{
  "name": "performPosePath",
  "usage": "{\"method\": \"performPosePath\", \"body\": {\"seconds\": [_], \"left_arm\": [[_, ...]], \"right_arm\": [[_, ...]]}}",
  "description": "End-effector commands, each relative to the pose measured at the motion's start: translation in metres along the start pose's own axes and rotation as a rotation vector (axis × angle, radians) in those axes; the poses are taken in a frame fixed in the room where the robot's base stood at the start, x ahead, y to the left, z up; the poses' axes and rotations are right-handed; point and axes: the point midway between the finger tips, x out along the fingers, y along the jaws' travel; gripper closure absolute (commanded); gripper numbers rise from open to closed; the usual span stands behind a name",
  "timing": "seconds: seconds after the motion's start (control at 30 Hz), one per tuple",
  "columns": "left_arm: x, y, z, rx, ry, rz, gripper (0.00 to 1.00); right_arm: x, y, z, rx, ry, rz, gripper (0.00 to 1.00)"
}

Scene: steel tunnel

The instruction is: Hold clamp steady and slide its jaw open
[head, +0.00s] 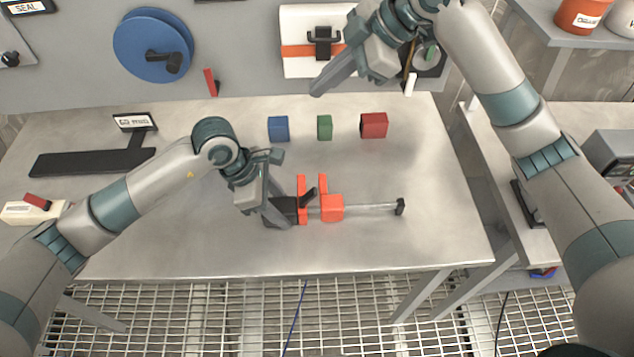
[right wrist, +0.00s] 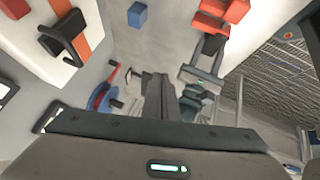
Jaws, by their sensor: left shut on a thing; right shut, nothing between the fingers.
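An orange clamp (head: 332,207) lies on the steel table, its grey bar running right to a black end stop. Its two orange jaws stand close together with a small gap, a black lever between them. My left gripper (head: 280,214) is shut on the clamp's black part at its left end. My right gripper (head: 317,93) is shut and empty, raised well above the far part of the table and apart from the clamp. In the right wrist view, its fingers (right wrist: 160,96) show together, and the clamp's orange parts (right wrist: 208,23) are at the top, partly cut off.
Blue (head: 278,128), green (head: 324,127) and red (head: 373,125) blocks stand in a row behind the clamp. A black stand with a label (head: 92,162) is at the left. A wall panel with a blue wheel (head: 152,46) rises behind. The table around the bar is clear.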

Motion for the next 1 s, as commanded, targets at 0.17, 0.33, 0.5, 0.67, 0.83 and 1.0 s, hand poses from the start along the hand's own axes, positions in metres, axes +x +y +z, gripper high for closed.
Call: {"method": "performPosePath", "body": {"seconds": [0.17,0.33,0.5,0.67,0.83,1.0], "left_arm": [[0.000,0.000,0.000,0.000,0.000,0.000,0.86],[0.000,0.000,0.000,0.000,0.000,0.000,0.86],[0.000,0.000,0.000,0.000,0.000,-0.001,0.86],[0.000,0.000,0.000,0.000,0.000,-0.001,0.86],[0.000,0.000,0.000,0.000,0.000,-0.001,0.86],[0.000,0.000,0.000,0.000,0.000,-0.001,0.86]], "right_arm": [[0.044,-0.047,0.036,0.083,-0.156,-0.116,1.00],[0.067,-0.079,0.062,0.140,-0.260,-0.181,1.00],[0.075,-0.093,0.074,0.164,-0.304,-0.206,1.00],[0.077,-0.095,0.075,0.168,-0.310,-0.209,1.00],[0.076,-0.095,0.075,0.167,-0.309,-0.209,1.00],[0.080,-0.096,0.076,0.167,-0.308,-0.210,1.00]]}}
